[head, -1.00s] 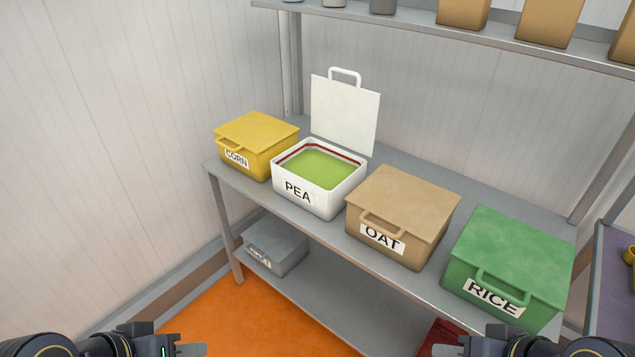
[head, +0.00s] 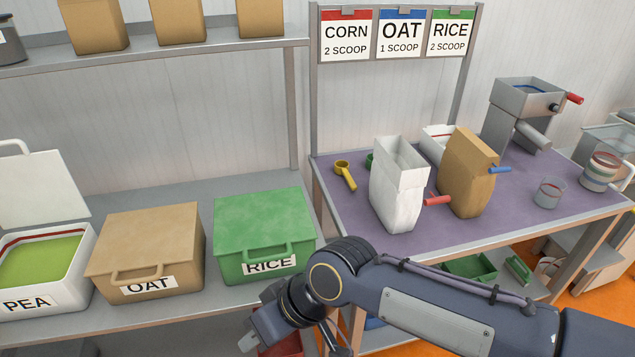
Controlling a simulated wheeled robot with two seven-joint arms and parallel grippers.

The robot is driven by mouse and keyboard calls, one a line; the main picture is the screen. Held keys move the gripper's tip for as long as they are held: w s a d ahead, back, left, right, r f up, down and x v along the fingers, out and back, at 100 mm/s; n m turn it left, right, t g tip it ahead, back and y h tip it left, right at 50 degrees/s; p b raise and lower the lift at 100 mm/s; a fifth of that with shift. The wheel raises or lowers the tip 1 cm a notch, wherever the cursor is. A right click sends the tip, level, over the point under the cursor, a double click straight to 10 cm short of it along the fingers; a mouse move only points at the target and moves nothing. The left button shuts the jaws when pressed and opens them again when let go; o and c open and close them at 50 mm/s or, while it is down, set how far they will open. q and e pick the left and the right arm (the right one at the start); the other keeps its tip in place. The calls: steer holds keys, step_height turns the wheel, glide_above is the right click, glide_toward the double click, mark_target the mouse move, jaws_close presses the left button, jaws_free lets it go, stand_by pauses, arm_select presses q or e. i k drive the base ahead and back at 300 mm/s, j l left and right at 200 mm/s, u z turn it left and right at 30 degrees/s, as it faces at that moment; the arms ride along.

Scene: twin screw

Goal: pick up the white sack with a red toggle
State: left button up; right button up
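The white sack (head: 398,190) stands upright and open-topped on the purple-topped table (head: 345,225). Its red toggle (head: 437,201) sticks out to the right, low on its side. A brown sack (head: 467,175) with a blue toggle (head: 499,170) stands just right of it, close to the red toggle. My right gripper (head: 290,345) is at the bottom of the head view, below the RICE bin and well apart from the white sack. Its fingers are partly cut off by the frame edge, so its opening is unclear. My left gripper is out of view.
PEA (head: 83,255), OAT (head: 148,250) and RICE (head: 262,225) bins line the grey shelf at left. A yellow scoop (head: 345,174) lies left of the white sack. A grinder (head: 525,105) and clear cup (head: 549,192) are at right. The table's front left is clear.

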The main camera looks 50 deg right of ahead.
mark_target(399, 176)
steer(key=z, duration=2.3)
steer(key=l, duration=0.1)
